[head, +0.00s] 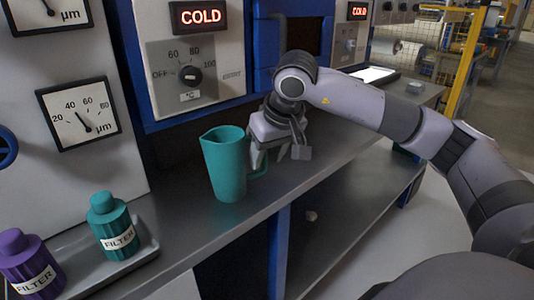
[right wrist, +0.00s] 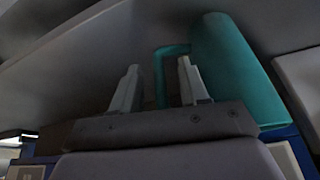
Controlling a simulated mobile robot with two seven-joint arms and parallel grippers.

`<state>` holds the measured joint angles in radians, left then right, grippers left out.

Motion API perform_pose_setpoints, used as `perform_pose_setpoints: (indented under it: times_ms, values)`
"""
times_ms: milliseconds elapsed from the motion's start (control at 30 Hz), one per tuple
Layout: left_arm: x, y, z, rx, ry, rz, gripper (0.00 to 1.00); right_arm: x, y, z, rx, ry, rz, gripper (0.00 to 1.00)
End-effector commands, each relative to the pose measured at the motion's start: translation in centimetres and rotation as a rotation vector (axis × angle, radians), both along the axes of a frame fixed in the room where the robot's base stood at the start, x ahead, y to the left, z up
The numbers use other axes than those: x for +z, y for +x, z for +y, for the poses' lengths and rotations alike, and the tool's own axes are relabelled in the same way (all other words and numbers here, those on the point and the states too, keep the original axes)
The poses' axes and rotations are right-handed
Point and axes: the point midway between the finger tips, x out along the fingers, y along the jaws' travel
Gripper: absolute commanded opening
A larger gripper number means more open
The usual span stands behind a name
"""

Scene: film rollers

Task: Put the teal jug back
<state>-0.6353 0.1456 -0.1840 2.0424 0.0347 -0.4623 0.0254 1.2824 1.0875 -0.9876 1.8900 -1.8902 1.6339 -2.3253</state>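The teal jug (head: 225,165) stands upright on the grey counter (head: 190,225), with its spout to the left and its handle to the right. My right gripper (head: 270,154) is close beside the jug on its handle side. In the right wrist view the jug (right wrist: 236,70) is at the upper right, and its handle shows between the two spread fingers of my right gripper (right wrist: 158,88). Gaps show between the handle and the fingers, so the gripper looks open around it. My left gripper is in neither view.
A teal filter bottle (head: 112,228) and a purple filter bottle (head: 30,262) stand in a tray (head: 140,256) at the left. A panel with a dial and a COLD sign (head: 195,70) rises behind the counter. A lower shelf (head: 345,215) lies beneath.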

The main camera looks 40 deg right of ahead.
Motion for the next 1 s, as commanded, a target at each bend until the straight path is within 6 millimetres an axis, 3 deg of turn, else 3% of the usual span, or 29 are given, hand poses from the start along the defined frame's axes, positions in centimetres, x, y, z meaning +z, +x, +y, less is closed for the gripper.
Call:
perform_pose_setpoints:
  times_ms: [367,800,1000]
  values:
    - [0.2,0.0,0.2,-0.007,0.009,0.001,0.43,0.6,-0.1,0.0,0.001,-0.001,-0.002,0.44]
    - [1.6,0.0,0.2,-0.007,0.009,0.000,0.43,8.6,-3.4,0.2,0.001,0.001,-0.004,0.44]
    - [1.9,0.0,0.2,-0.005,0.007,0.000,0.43,10.9,-4.4,0.3,0.002,0.000,-0.002,0.44]
